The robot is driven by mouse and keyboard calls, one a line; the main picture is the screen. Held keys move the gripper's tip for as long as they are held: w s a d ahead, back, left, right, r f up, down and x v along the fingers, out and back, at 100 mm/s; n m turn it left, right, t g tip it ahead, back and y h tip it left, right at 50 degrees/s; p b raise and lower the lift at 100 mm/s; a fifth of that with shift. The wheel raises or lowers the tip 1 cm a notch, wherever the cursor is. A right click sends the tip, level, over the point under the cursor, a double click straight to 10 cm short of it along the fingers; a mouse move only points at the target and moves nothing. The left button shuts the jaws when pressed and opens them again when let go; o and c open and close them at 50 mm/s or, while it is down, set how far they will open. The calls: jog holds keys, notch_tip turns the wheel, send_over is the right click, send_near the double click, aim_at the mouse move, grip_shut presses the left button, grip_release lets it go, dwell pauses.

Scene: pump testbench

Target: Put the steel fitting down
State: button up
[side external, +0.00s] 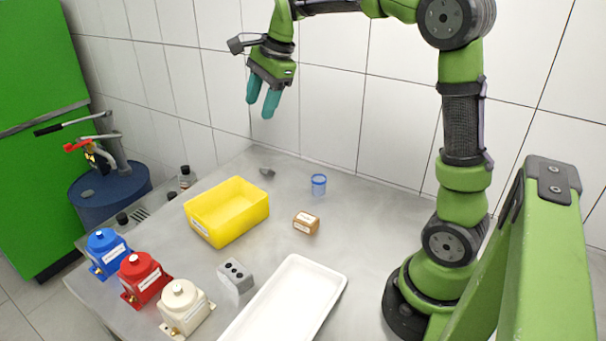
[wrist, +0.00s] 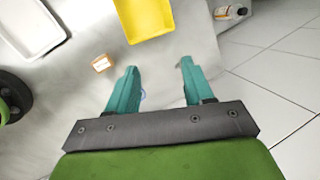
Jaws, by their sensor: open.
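The steel fitting looks to be the small dark grey piece (side external: 267,172) lying on the metal table near its back edge, behind the yellow bin. In the wrist view a small grey bit shows at the tip of the right finger, mostly hidden; I cannot be sure it is the fitting. My gripper (side external: 260,108) is high above the back of the table, pointing down, with its two teal fingers apart and nothing between them. In the wrist view my gripper (wrist: 158,66) is also open and empty.
A yellow bin (side external: 225,218), a brown box (side external: 306,223), a blue-rimmed cup (side external: 319,186) and a white tray (side external: 290,300) stand on the table. Blue (side external: 107,253), red (side external: 143,278) and cream (side external: 186,306) pumps and a grey block (side external: 235,281) line the front left. Tiled walls close the back.

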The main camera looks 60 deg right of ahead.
jog(key=s+a+f+n+t, duration=0.1)
jog(key=s+a+f+n, duration=0.1)
jog(key=s+a+n, duration=0.4)
jog(key=s+a+f+n+t+y, duration=0.1)
jog(key=s+a+n+t, duration=0.1)
jog(key=s+a+n, duration=0.4)
jog(key=s+n, duration=0.5)
jog(key=s, duration=0.3)
jog(key=shift+f+t, duration=0.3)
jog(key=shift+f, duration=0.1)
